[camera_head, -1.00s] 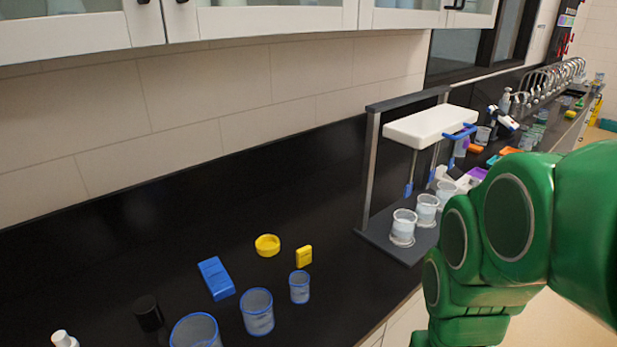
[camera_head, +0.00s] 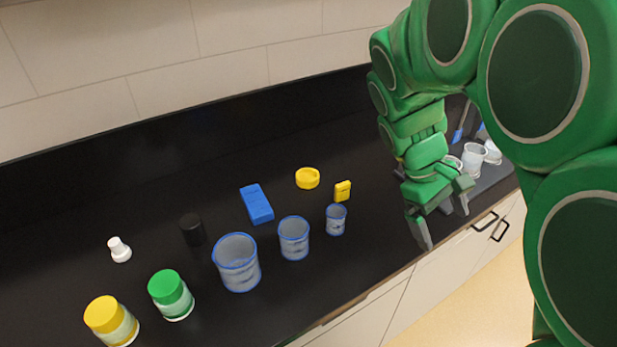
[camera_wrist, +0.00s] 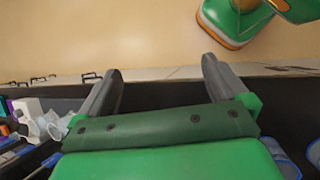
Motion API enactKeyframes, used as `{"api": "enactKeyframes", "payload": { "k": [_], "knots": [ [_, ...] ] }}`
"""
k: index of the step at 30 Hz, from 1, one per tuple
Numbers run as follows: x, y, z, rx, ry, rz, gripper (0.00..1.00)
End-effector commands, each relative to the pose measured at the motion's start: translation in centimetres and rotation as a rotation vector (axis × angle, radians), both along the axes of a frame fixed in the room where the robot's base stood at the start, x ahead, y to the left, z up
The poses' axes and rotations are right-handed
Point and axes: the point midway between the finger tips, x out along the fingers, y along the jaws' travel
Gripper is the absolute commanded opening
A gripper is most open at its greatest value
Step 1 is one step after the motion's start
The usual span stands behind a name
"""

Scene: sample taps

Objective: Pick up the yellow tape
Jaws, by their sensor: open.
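The yellow tape (camera_head: 307,178) is a round yellow ring lying flat on the black counter in the head view. A small yellow box (camera_head: 342,191) stands just right of it. My gripper (camera_head: 441,226) is open and empty, right of the tape and nearer the counter's front edge, pointing down. The wrist view shows its two dark fingers (camera_wrist: 158,85) spread apart, with the counter edge and floor beyond. The tape is not seen in the wrist view.
A blue box (camera_head: 257,204) lies left of the tape. Blue-rimmed beakers (camera_head: 237,263) stand in front. Green-lidded (camera_head: 171,295) and yellow-lidded (camera_head: 111,320) jars, a black cylinder (camera_head: 192,229) and a white bottle (camera_head: 119,249) are farther left. The counter behind the tape is clear.

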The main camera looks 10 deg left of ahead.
Motion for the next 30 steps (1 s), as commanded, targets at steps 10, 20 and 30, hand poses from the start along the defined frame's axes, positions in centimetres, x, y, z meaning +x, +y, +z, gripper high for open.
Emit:
{"api": "enactKeyframes", "payload": {
  "k": [10,20,30],
  "knots": [
    [7.5,4.5,-1.4,-0.125,0.061,0.257,1.00],
    [13.5,10.3,-3.4,-0.255,0.118,0.489,1.00],
    [18.5,18.0,-6.0,-0.394,0.169,0.720,1.00]
  ]
}}
